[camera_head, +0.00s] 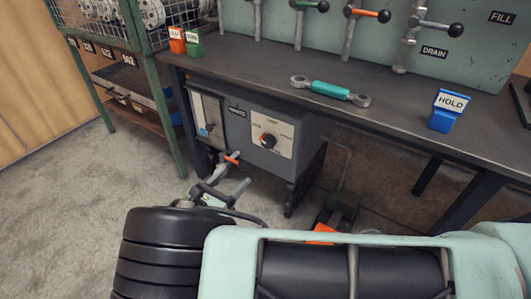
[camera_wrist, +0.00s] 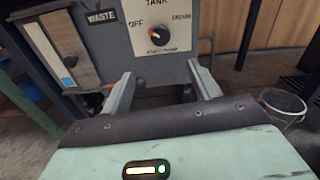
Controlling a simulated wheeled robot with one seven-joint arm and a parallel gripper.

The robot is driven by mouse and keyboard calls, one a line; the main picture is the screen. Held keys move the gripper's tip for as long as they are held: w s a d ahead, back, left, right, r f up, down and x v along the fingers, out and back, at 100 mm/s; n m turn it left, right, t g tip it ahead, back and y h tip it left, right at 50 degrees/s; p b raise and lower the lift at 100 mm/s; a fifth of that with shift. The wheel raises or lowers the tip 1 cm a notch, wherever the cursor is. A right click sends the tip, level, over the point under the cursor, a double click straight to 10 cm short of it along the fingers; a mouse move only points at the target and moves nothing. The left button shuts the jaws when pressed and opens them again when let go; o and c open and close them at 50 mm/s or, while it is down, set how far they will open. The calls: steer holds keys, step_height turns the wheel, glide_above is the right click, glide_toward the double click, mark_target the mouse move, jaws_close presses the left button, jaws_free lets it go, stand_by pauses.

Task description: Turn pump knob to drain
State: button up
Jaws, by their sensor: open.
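The pump knob (camera_head: 267,141) is black with an orange mark. It sits on a pale dial plate (camera_head: 272,132) on the front of a grey box under the bench. In the wrist view, the knob (camera_wrist: 160,35) is above the middle, and its orange mark points up-left, toward OFF. TANK is printed above it; the right and lower labels are hard to read. My gripper (camera_head: 233,174) is low in front of the box. In the wrist view, my gripper (camera_wrist: 160,70) is open and empty, its fingers apart below the knob and not touching it.
A WASTE-labelled panel (camera_wrist: 65,55) with a gauge is left of the dial. An orange-handled fitting (camera_head: 231,157) is near my gripper. A bucket (camera_wrist: 283,105) stands at the right.

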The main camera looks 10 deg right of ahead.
mark_target(266, 145)
steer(key=b+x, duration=0.5)
steer(key=x, duration=1)
steer(key=shift+w+d+f, duration=0.15)
steer(key=shift+d, duration=0.05)
steer(key=shift+w+d, duration=0.5)
steer(key=c, duration=1)
